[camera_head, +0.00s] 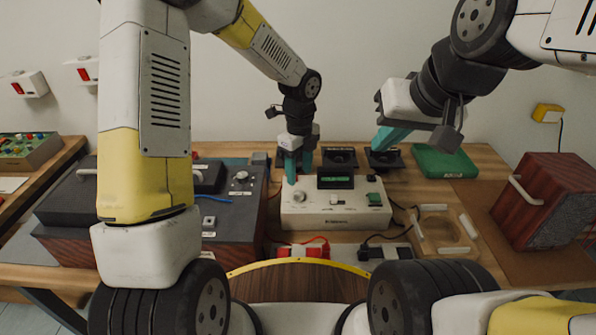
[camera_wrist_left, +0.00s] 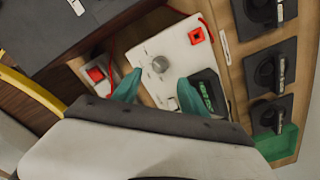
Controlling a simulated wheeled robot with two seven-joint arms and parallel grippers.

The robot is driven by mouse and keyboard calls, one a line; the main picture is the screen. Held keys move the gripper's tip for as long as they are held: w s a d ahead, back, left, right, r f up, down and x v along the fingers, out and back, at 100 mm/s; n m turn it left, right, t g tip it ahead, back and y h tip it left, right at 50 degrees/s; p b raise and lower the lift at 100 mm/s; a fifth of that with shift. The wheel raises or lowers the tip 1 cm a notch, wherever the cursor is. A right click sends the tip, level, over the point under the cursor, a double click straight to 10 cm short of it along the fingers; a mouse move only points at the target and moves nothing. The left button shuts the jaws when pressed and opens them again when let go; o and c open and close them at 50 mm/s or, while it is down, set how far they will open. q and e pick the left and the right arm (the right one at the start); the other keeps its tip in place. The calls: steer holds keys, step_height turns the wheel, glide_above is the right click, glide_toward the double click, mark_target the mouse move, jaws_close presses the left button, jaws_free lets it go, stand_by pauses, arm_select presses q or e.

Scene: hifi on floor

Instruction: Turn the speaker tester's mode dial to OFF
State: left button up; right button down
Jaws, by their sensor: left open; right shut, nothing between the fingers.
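My left gripper (camera_head: 298,168) is open above the back left of the tester. In the left wrist view, the dial lies ahead of the gap between its teal fingertips (camera_wrist_left: 157,84), not gripped. My right gripper (camera_head: 388,139) is shut and empty, above the back right.
A dark unit with a knob (camera_head: 240,177) stands left of the tester. A wooden tray (camera_head: 441,229) and a wooden speaker cabinet (camera_head: 545,200) are at right. A red switch (camera_head: 304,250) and cables lie in front.

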mark_target(299, 193)
arm_select(q)
step_height(299, 193, down, 8)
steer(key=shift+r, duration=0.25)
jaws_close()
stand_by(0.3)
